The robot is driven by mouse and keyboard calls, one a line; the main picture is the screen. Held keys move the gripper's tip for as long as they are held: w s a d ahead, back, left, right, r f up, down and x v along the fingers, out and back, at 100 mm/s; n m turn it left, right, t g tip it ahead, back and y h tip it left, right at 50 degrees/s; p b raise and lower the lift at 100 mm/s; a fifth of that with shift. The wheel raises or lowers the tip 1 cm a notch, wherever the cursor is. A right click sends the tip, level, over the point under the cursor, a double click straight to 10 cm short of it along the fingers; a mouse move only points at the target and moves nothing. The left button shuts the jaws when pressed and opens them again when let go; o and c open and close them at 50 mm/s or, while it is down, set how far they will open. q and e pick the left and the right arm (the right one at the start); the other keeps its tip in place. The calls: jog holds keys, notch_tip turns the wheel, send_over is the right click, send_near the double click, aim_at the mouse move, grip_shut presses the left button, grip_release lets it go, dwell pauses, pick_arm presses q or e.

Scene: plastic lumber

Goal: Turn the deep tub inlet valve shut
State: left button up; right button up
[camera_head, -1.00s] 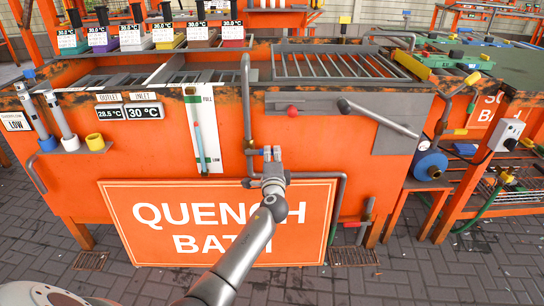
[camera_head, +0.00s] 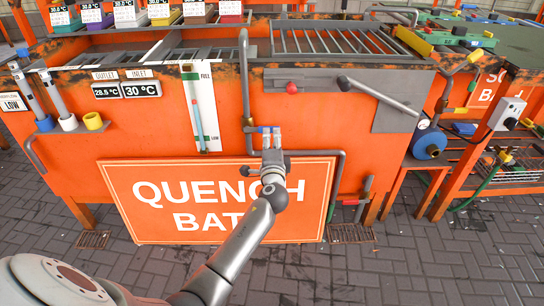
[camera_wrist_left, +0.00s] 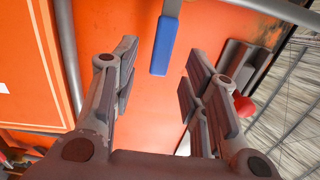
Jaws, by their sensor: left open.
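A lever with a blue grip (camera_wrist_left: 163,45) and a bare metal stem hangs in the upper middle of the left wrist view, ahead of my fingers. In the head view, a small blue part (camera_head: 263,130) shows just left of my fingertips, by the vertical grey pipe (camera_head: 245,90) on the orange tank. My left gripper (camera_head: 271,138) is open before the tank front; in the wrist view its fingers (camera_wrist_left: 157,88) stand apart with nothing between the pads. I cannot tell whether it touches the lever. No label names the valve. My right gripper is out of view.
The orange quench bath (camera_head: 300,130) fills the middle, with its sign (camera_head: 160,215) low on the front. A red knob (camera_head: 291,87) and a long grey lever (camera_head: 380,97) are to the right. A red-handled part (camera_head: 350,202) sits low right. The paved floor (camera_head: 460,260) is clear at front right.

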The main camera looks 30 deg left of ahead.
pick_arm(q)
jog(key=v, duration=0.8)
jog(key=shift+s+f, duration=0.1)
